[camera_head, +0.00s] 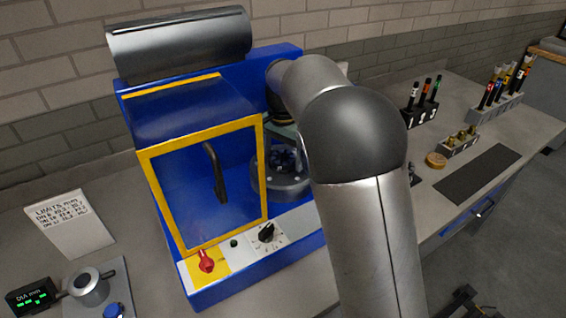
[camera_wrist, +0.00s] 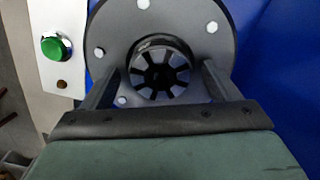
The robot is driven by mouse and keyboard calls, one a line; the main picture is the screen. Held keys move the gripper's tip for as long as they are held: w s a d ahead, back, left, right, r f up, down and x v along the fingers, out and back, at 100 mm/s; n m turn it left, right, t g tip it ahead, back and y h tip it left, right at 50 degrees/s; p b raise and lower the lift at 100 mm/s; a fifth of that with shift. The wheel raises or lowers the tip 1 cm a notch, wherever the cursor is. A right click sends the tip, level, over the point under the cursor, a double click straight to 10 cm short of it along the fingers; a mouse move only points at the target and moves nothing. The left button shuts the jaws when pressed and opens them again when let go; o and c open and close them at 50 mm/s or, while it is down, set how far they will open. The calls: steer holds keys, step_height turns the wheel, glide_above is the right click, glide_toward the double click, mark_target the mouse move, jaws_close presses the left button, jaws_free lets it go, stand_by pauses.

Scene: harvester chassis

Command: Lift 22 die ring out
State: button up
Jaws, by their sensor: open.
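The die ring (camera_wrist: 160,69), a dark round part with several grey wedge segments around an open centre, sits in the middle of a grey round flange in the wrist view. My gripper (camera_wrist: 160,80) is open. Its two fingers stand left and right of the die ring, with a visible gap on each side, and hold nothing. How deep the fingertips reach along the ring I cannot tell. In the head view the round die head (camera_head: 284,172) shows inside the blue machine, partly hidden by my arm. My gripper is mostly hidden there. No number 22 is readable on the ring.
A yellow-framed clear guard (camera_head: 205,185) covers the machine's left part. A control strip with a red switch (camera_head: 206,261) and a black knob (camera_head: 267,232) runs along its front. A gauge (camera_head: 92,287) stands lower left. Racks of marked tools (camera_head: 497,104) stand right, beside a dark mat (camera_head: 479,173).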

steer(key=c, duration=1.3)
steer(key=shift+r, duration=0.1)
steer(key=c, duration=0.3)
steer(key=shift+c, duration=0.2)
